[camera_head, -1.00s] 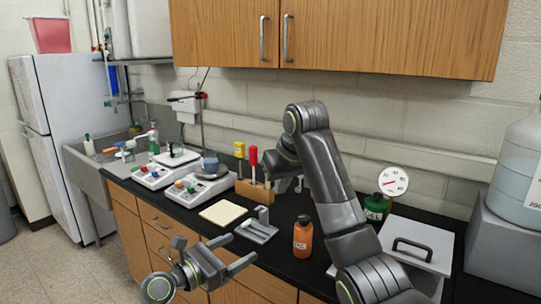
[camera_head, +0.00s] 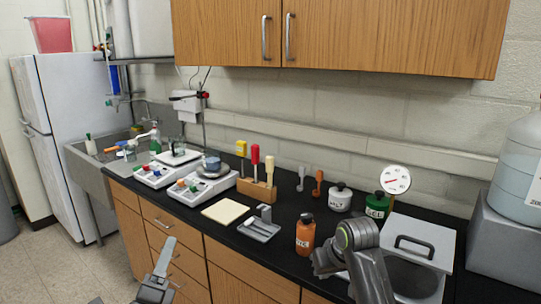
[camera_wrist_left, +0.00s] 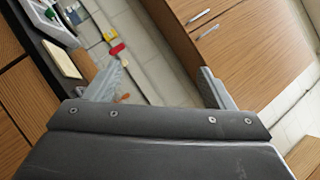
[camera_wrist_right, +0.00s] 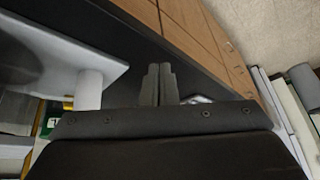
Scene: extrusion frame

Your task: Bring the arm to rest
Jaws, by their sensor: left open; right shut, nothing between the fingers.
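My left gripper (camera_head: 165,262) is low at the bottom left of the head view, in front of the wooden drawers. Only part of it shows there. In the left wrist view (camera_wrist_left: 160,86) its two fingers stand wide apart with nothing between them. My right arm is folded at the lower right of the head view, in front of the grey box. Its fingers cannot be made out there. In the right wrist view my right gripper (camera_wrist_right: 157,84) has its fingers together and empty, beside the dark counter.
The black counter (camera_head: 280,222) holds an orange bottle (camera_head: 305,236), a white jar (camera_head: 340,197), a green jar (camera_head: 376,205), a small grey tray (camera_head: 258,230), a wooden rack (camera_head: 256,190) and a lidded grey box (camera_head: 430,237). Wooden cabinets (camera_head: 380,35) hang above.

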